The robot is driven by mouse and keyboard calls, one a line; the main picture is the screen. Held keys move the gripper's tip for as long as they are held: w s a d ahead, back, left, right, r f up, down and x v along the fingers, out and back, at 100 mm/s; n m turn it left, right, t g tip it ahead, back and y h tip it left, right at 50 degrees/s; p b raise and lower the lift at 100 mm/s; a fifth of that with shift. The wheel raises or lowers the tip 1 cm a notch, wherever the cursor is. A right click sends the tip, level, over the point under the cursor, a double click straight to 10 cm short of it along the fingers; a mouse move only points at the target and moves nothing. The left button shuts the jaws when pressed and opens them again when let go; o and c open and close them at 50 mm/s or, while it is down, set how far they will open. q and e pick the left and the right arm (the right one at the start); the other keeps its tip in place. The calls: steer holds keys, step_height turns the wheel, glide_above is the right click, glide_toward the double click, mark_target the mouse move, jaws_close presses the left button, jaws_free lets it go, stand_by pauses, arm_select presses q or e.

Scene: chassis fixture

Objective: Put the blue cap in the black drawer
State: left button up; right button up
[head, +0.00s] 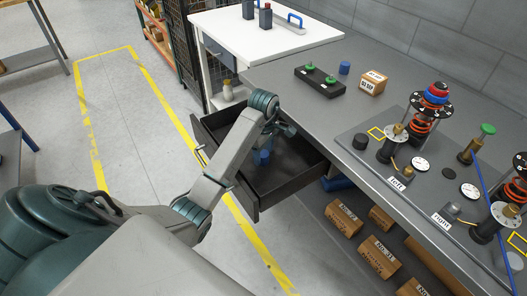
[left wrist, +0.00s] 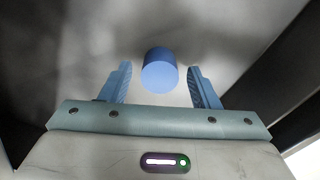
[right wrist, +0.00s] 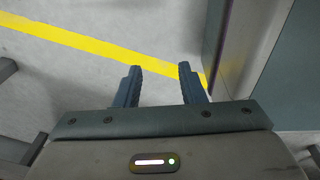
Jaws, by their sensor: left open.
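The black drawer (head: 296,183) is pulled out from under the grey bench. A blue cap (head: 262,157) is inside the drawer's outline, in its left part; it also shows in the left wrist view (left wrist: 160,72). My left gripper (head: 287,131) is over the drawer, pointing down into it. In the left wrist view its fingers (left wrist: 160,82) are apart, with the cap between and just beyond the tips, touching neither. Whether the cap rests on the drawer floor is hard to tell. My right gripper (right wrist: 158,72) is open and empty above the floor, outside the head view.
Cardboard boxes (head: 379,257) lie below. Open floor is at left.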

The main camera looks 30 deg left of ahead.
mark_target(264, 154)
arm_select(q)
step_height(264, 154, up, 4)
steer(key=shift+f+p, duration=0.15)
steer(key=shift+p, duration=1.05)
step_height(264, 154, up, 8)
steer(key=p, duration=0.8)
arm_select(e)
steer(key=s+r, duration=0.3)
steer(key=r, duration=0.6)
steer(key=shift+s+r, duration=0.25)
steer(key=shift+s, duration=0.05)
